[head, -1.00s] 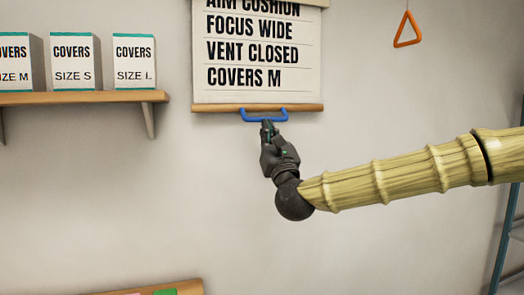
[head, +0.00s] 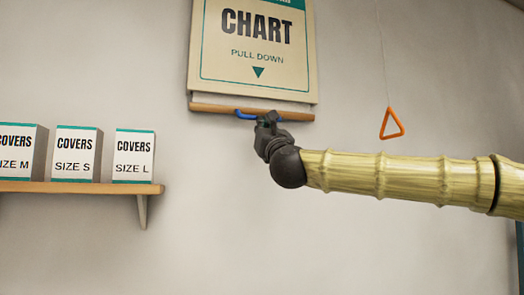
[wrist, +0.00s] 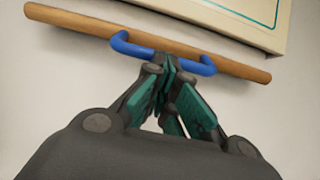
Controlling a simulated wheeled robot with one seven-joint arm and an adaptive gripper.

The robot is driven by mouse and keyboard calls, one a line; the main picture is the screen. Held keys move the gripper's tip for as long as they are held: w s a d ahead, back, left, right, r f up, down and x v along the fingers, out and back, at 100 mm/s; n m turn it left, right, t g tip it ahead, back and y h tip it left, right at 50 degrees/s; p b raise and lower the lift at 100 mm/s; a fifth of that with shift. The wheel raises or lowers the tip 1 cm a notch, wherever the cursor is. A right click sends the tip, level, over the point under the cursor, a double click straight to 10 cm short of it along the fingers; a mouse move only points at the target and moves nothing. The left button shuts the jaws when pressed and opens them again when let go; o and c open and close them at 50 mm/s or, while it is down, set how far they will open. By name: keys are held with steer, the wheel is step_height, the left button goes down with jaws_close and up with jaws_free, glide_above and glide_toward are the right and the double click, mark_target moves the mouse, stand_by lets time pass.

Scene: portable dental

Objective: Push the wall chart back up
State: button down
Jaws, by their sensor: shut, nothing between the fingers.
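The wall chart (head: 255,85) hangs on the wall, its visible lower part reading "CHART", "PULL DOWN" with a down triangle. A wooden bar (head: 212,107) runs along its bottom edge, tilted slightly down to the right. A blue handle (head: 243,115) is fixed to the bar; its right part is hidden behind my gripper in the head view. My gripper (head: 268,120) is shut at the handle from below. In the wrist view the closed fingertips (wrist: 165,65) meet at the middle of the blue handle (wrist: 125,46), with nothing seen between them; contact is hard to tell.
A wooden shelf (head: 80,187) with several covers boxes (head: 78,155) is on the left wall. An orange triangular pull (head: 391,124) hangs on a cord to the right of the chart. The wall below the chart is clear.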

steer(key=shift+w+r, duration=0.1)
steer(key=shift+r, duration=0.85)
steer(key=shift+f, duration=0.1)
steer(key=w+f+b+v, duration=0.1)
steer(key=f+b+v, duration=0.1)
steer(key=b+v, duration=0.5)
steer(key=v, duration=0.5)
steer(key=shift+f, duration=0.3)
steer(key=shift+a, duration=0.15)
